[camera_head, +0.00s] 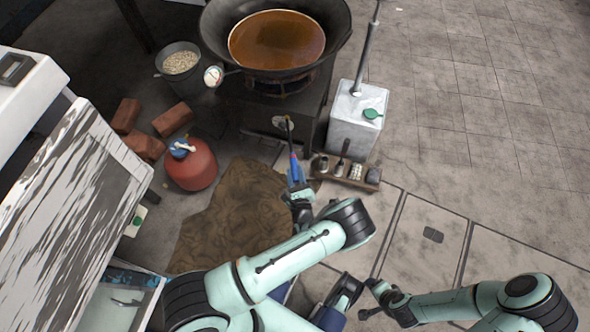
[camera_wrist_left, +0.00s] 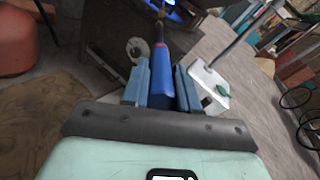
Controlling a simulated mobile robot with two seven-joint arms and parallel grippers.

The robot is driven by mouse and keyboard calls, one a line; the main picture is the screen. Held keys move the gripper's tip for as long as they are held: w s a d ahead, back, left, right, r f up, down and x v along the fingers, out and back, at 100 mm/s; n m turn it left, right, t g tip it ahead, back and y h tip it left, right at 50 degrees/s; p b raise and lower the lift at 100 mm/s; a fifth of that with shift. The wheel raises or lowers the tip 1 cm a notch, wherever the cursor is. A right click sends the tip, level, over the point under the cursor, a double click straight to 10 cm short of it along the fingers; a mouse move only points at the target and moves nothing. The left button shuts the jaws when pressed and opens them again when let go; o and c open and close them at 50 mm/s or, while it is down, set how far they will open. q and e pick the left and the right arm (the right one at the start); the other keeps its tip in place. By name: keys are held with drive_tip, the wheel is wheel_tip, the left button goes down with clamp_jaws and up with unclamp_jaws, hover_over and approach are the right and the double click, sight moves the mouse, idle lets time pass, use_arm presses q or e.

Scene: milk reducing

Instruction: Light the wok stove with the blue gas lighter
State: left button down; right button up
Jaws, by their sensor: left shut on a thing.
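The blue gas lighter (camera_head: 294,168) with a red band is in my left gripper (camera_head: 297,187), pointing up toward the stove front. In the left wrist view the lighter (camera_wrist_left: 161,75) sits between the two blue-grey fingers of my left gripper (camera_wrist_left: 161,88), which is shut on it. The dark wok stove (camera_head: 257,120) carries a wok (camera_head: 212,22) of brown liquid. A blue glow (camera_wrist_left: 172,8) shows at the top edge of the wrist view, beyond the lighter's tip; its source is cut off. My right gripper (camera_head: 368,299) is open and empty, low over the floor.
A red gas bottle (camera_head: 191,168), bricks (camera_head: 172,119) and a bucket (camera_head: 178,61) stand left of the stove. A white metal box (camera_head: 355,125) with a pole and a low rack of jars (camera_head: 346,175) stand right. A brown cloth (camera_head: 230,215) lies below.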

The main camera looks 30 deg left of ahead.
use_arm(q)
drive_tip(key=f+p+v, duration=0.2)
drive_tip(key=v, duration=1.9)
drive_tip(key=shift+s+d+f, duration=0.3)
drive_tip(key=shift+s+d, duration=0.1)
idle(0.3)
